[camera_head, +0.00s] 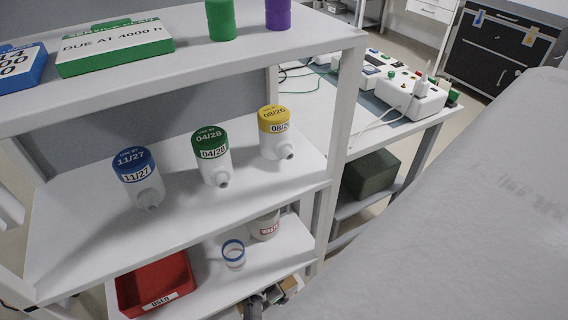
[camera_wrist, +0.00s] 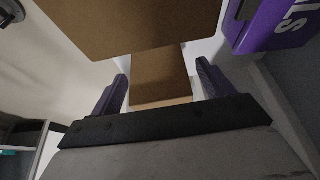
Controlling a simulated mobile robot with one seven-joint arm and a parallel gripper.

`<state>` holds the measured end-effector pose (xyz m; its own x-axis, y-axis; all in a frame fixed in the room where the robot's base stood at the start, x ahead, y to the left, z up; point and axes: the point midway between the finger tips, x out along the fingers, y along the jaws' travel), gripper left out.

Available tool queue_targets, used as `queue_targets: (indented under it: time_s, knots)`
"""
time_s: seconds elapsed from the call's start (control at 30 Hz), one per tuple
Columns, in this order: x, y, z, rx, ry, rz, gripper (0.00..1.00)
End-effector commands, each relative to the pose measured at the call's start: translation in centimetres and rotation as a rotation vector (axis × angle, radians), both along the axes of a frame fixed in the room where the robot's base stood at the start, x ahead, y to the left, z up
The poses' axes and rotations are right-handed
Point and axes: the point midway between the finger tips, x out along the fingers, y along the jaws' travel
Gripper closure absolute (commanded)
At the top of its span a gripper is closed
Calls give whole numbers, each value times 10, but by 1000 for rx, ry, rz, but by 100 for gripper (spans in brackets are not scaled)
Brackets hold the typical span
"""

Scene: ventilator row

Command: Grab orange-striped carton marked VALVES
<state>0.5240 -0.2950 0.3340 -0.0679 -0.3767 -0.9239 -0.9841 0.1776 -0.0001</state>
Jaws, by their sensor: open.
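In the wrist view my gripper (camera_wrist: 161,76) is open, with one dark purple finger on each side. A plain brown cardboard face (camera_wrist: 160,76) shows between the fingers, with a gap visible beside it. A larger brown cardboard face (camera_wrist: 130,20) lies above it in the picture. No orange stripe or VALVES marking shows on either face, so I cannot tell which carton is the named one. In the head view I cannot make out my gripper or the striped carton; small cluttered shapes at the bottom centre are too small to tell.
A purple box with white letters (camera_wrist: 275,25) is at the wrist view's upper right. In the head view, a white shelf unit (camera_head: 80,245) holds blue, green and yellow-topped canisters. Below are a red tray (camera_head: 185,272) and a blue-rimmed cup (camera_head: 233,255). A large pale surface fills the right.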

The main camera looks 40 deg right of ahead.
Motion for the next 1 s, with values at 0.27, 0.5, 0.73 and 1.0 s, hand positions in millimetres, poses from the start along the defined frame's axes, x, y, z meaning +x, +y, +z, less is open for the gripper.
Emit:
queue_targets:
  time_s: [0.27,0.5,0.73,1.0]
  knots:
    - [-6,-31,-9,1,1,1,20]
    - [-6,-32,-11,0,0,1,20]
    - [-6,-31,-11,0,0,1,45]
    - [-5,-32,-11,0,-1,0,71]
